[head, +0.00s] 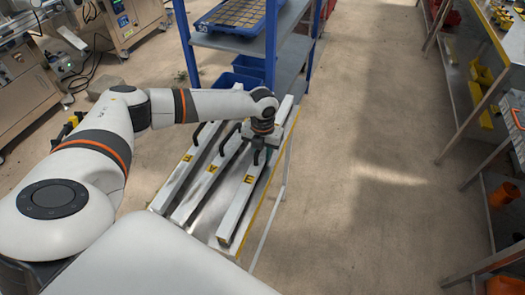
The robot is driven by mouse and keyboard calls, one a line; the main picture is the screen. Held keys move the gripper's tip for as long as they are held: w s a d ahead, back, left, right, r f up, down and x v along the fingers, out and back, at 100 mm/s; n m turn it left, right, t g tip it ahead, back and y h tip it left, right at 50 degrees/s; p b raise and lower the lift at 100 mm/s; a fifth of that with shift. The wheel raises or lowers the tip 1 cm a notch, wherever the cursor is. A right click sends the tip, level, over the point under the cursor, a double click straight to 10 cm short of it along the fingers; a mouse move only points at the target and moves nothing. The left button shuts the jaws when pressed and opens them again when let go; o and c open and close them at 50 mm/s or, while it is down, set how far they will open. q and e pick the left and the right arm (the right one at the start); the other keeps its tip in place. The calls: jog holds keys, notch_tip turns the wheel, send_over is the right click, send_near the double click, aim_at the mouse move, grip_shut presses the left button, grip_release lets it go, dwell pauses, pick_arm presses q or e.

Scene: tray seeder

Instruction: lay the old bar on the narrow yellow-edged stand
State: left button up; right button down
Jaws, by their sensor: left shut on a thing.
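The narrow yellow-edged stand (236,252) is below my left arm. Three long white bars with dark handles and yellow marks lie side by side over its top: a left bar (172,189), a middle bar (194,200) and a right bar (236,212). My left gripper (261,155) is over the right bar, shut on its dark handle. My wrist partly hides that grip. I cannot tell whether the right bar rests on the stand or hangs just above it, or which bar is the old one. My right gripper is not in view.
A blue-posted shelf (271,45) with a blue tray (235,14) and blue bins (247,66) stands just behind the stand. Machines (128,18) are at the back left. A workbench (505,40) with yellow bins (481,75) runs along the right. The floor between is clear.

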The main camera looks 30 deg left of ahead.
pick_arm(q)
jog(key=shift+f, duration=0.1)
dwell(0.3)
jog(key=o, duration=1)
jog(key=shift+o, duration=0.4)
notch_tip(320, 180, up, 12)
jog(key=shift+r, duration=0.1)
